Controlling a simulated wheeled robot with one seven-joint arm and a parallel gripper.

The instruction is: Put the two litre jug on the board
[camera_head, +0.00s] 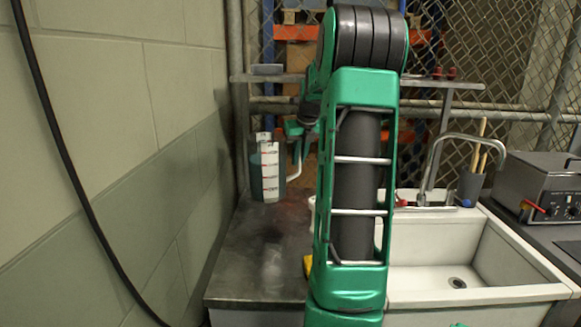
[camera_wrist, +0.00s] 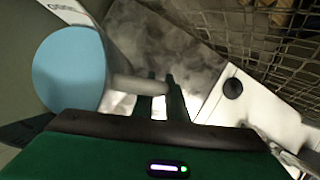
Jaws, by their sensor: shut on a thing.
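The jug (camera_head: 270,172) is grey-green with a white stepped scale label and a pale handle (camera_head: 296,158) on its right. It looks upright over the back left of the counter; I cannot tell for sure whether its base touches. In the wrist view, the jug's round blue face (camera_wrist: 68,70) is at left, with its handle (camera_wrist: 128,84) reaching right to the fingers. My gripper (camera_wrist: 160,92) is shut on this handle. In the head view, my gripper (camera_head: 299,130) is partly hidden behind my arm. I cannot make out the board; my arm hides part of the counter.
The dark metal counter (camera_head: 245,245) has clear room at front left. A white sink (camera_head: 430,285) with a curved tap (camera_head: 470,138) is at right. A shelf (camera_head: 440,84) crosses the back. A yellow object (camera_head: 307,266) shows partly beside my arm. A wall (camera_head: 110,150) bounds the left.

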